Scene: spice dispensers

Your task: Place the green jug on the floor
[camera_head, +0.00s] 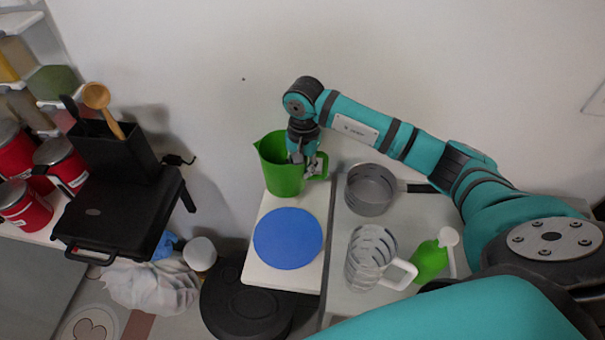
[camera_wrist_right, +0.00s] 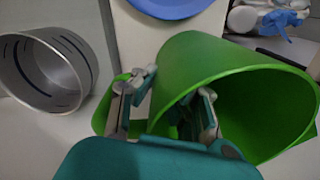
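The green jug (camera_head: 275,166) stands upright at the back end of a narrow white board (camera_head: 259,277), against the wall. Its open mouth faces up, and its handle (camera_head: 321,168) is on the right. My right gripper (camera_head: 305,158) is at the jug's rim on the handle side. In the right wrist view, the gripper (camera_wrist_right: 176,88) straddles the wall of the jug (camera_wrist_right: 215,52), one finger inside and one outside near the handle. The fingers are spread, with visible gaps to the wall. My left gripper is out of view. Patches of floor (camera_head: 137,327) show at the lower left.
A blue disc (camera_head: 288,238) lies in front of the jug. To the right are a grey pan (camera_head: 370,190), a clear measuring jug (camera_head: 362,262) and a green bottle (camera_head: 431,262). A black bin (camera_head: 247,305) and white bags (camera_head: 150,288) crowd the floor. A black grill (camera_head: 122,215) stands left.

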